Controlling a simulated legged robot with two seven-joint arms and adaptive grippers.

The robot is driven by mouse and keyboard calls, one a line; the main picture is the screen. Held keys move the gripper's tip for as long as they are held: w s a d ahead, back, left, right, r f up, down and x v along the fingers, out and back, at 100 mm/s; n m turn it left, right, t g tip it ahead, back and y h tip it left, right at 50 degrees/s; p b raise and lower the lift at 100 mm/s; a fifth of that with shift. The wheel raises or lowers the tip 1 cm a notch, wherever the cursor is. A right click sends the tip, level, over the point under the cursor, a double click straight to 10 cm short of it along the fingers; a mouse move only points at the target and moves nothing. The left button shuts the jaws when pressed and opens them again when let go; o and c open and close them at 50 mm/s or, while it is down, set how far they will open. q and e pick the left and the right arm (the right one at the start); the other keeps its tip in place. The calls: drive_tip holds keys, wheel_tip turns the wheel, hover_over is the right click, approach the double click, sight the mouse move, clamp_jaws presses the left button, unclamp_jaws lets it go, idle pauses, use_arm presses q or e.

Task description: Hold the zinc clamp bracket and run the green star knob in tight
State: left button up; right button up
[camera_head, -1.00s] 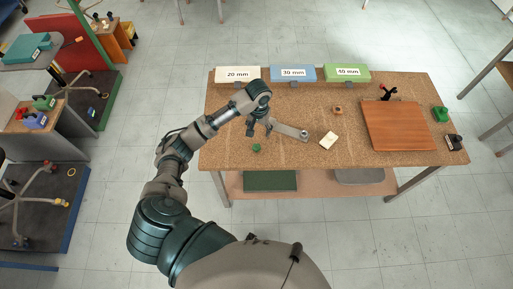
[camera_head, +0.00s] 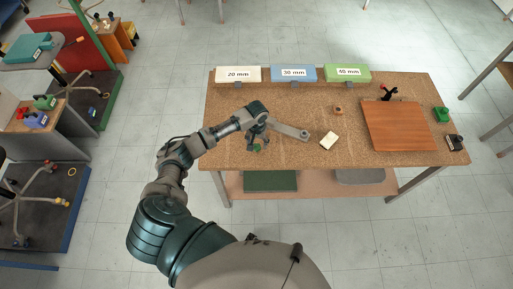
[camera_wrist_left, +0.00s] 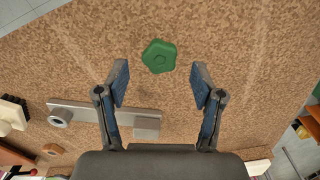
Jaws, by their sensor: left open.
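The green star knob (camera_head: 257,149) lies on the cork-coloured bench top near its front left. In the left wrist view the knob (camera_wrist_left: 159,56) sits just beyond the gap between my fingertips. My left gripper (camera_head: 258,141) is open and empty, over the bench close to the knob; its two fingers (camera_wrist_left: 161,76) are spread apart in the wrist view. The zinc clamp bracket (camera_head: 290,130), a flat grey bar with a round boss at one end, lies beside the gripper. It also shows in the wrist view (camera_wrist_left: 95,113), with a grey block at its other end. My right gripper is out of view.
White (camera_head: 238,75), blue (camera_head: 293,73) and green (camera_head: 347,73) labelled bins line the back edge. A white block (camera_head: 328,141), a small orange-brown part (camera_head: 338,110) and a reddish-brown board (camera_head: 399,126) lie to the right. The bench front near the knob is clear.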

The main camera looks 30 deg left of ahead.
sight(257, 145)
use_arm(q)
wheel_tip(257, 145, down, 4)
drive_tip(key=shift+r, duration=0.25)
drive_tip(key=shift+a, duration=0.1)
drive_tip(key=c, duration=1.2)
clamp_jaws()
drive_tip(key=shift+r, duration=0.15)
